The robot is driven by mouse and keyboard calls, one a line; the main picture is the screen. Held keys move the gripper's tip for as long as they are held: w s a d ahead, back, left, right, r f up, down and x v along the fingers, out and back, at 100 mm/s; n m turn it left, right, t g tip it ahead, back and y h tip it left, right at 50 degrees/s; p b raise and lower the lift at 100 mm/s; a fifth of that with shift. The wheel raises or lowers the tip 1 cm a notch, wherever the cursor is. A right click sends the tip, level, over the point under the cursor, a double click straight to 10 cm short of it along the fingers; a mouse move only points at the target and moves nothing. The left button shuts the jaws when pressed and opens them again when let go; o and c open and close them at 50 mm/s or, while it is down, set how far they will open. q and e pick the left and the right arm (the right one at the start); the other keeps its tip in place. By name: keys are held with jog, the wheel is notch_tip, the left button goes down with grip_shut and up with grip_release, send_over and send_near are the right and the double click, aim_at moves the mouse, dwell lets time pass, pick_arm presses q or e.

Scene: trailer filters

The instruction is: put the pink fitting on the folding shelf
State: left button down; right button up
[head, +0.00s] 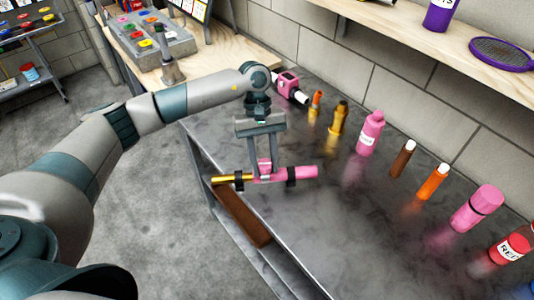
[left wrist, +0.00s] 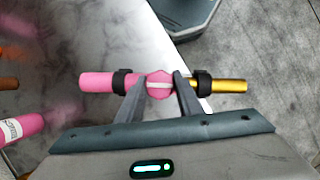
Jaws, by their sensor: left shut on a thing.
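The pink fitting (head: 305,173) is a pink tube with a brass-coloured end and two black collars. My left gripper (head: 265,176) is shut around its middle and holds it roughly level over the near left edge of the dark table. In the left wrist view, both fingers (left wrist: 160,82) close on the pink middle of the fitting (left wrist: 97,82). A brown board (head: 243,217) lies along the table's left side, below the fitting; I cannot tell whether it is the folding shelf. My right gripper is not in view.
The dark table (head: 330,240) bears a row of bottles and tubes along its wall side, including a pink bottle (head: 370,132) and an orange tube (head: 433,182). A wooden wall shelf (head: 440,55) hangs above. The table's near middle is clear.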

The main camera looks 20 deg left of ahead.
pick_arm(q)
jog(key=s+m, duration=0.1)
jog(key=m+y, duration=0.1)
jog(key=m, duration=0.1)
jog(key=shift+s+f, duration=0.15)
jog(key=shift+s, duration=0.2)
jog(key=s+m+y, duration=0.1)
jog(key=m, duration=0.1)
jog(key=s+m, duration=0.1)
jog(key=m, duration=0.1)
jog(key=shift+f+g+y, duration=0.1)
jog(key=shift+g+y, duration=0.2)
jog(key=shift+y, duration=0.1)
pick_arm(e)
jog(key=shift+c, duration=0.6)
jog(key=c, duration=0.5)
pick_arm(q)
jog(key=shift+s+f, duration=0.1)
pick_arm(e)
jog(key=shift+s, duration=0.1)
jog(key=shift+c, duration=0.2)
